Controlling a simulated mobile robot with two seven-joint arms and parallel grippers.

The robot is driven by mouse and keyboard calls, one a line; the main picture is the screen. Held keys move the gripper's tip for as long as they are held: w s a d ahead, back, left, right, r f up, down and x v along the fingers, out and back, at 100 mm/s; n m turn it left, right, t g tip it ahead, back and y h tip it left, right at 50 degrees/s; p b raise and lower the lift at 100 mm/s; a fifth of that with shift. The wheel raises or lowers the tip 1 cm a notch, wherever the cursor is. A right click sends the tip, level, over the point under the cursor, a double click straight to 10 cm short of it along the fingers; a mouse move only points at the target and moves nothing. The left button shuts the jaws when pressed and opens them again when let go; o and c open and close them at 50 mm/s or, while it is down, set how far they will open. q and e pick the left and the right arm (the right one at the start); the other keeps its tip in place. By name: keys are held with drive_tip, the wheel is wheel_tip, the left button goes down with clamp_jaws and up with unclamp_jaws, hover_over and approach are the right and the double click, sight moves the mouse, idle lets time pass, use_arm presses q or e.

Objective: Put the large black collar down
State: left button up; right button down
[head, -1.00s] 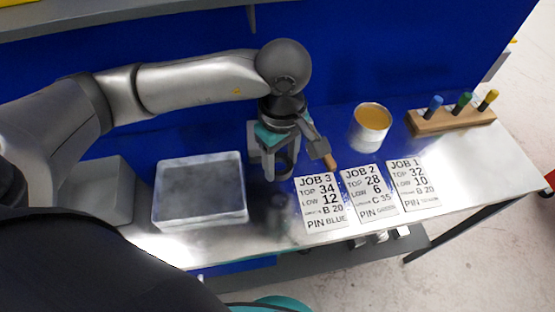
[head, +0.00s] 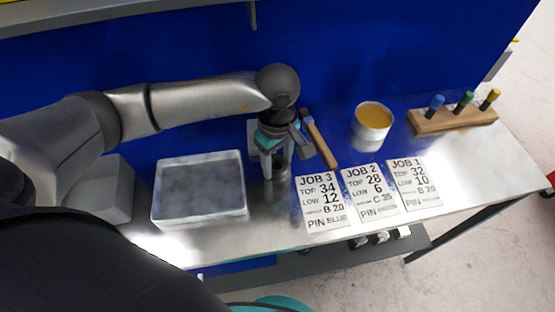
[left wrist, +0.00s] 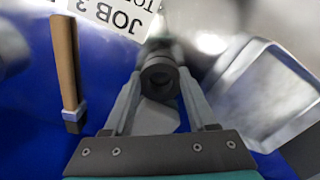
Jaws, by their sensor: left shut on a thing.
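The large black collar (left wrist: 160,76) is a dark ring with a round hole, held between the fingertips of my left gripper in the left wrist view. My left gripper (head: 276,168) points down at the bench top, between the grey tray and the JOB 3 card in the head view. Its two fingers (left wrist: 158,88) are shut on the collar. The collar is mostly hidden by the fingers in the head view. I cannot tell whether it touches the bench. My right gripper is not in view.
A grey tray (head: 242,217) stands left of the gripper. JOB 3 (head: 322,203), JOB 2 (head: 370,192) and JOB 1 (head: 414,185) cards lie in front. A tin (head: 371,137) and a pin rack (head: 452,120) stand further right.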

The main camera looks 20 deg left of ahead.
use_arm(q)
drive_tip(key=shift+f, duration=0.2)
drive_tip(key=o, duration=1.4)
drive_tip(key=shift+r, duration=0.1)
drive_tip(key=shift+c, duration=0.2)
